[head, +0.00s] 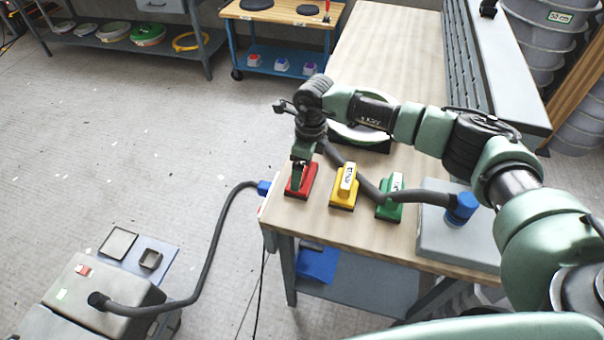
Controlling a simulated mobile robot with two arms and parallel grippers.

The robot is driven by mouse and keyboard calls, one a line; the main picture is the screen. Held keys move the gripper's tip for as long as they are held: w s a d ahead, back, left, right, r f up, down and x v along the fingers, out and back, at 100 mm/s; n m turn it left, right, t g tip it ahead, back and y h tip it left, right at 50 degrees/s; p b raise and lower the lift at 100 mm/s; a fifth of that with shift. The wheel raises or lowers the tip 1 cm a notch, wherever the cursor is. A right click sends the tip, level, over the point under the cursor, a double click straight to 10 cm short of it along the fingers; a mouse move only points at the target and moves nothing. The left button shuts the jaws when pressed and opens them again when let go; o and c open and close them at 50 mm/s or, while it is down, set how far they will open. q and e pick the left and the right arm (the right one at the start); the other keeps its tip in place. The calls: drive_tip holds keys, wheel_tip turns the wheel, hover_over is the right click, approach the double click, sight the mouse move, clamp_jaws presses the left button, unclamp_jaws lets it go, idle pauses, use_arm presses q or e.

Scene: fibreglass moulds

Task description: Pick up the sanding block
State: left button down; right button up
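Three sanding blocks stand in a row near the front edge of the wooden bench top: a red one (308,185), a yellow one (343,201) and a green one (385,210). Each has a dark base. The yellow and green blocks show pale labels on their raised handles. My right gripper (298,178) points down at the red block, with its fingers at or just over the block's top. The gripper covers the red block's handle, and I cannot tell whether the fingers are closed on it. My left gripper is out of view.
A round dark-and-pale item (362,136) lies behind the blocks. A grey vacuum unit (100,288) stands on the floor at left.

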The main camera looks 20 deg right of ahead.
drive_tip(key=shift+r, duration=0.2)
drive_tip(key=shift+r+b, duration=2.7)
drive_tip(key=shift+r, duration=7.15)
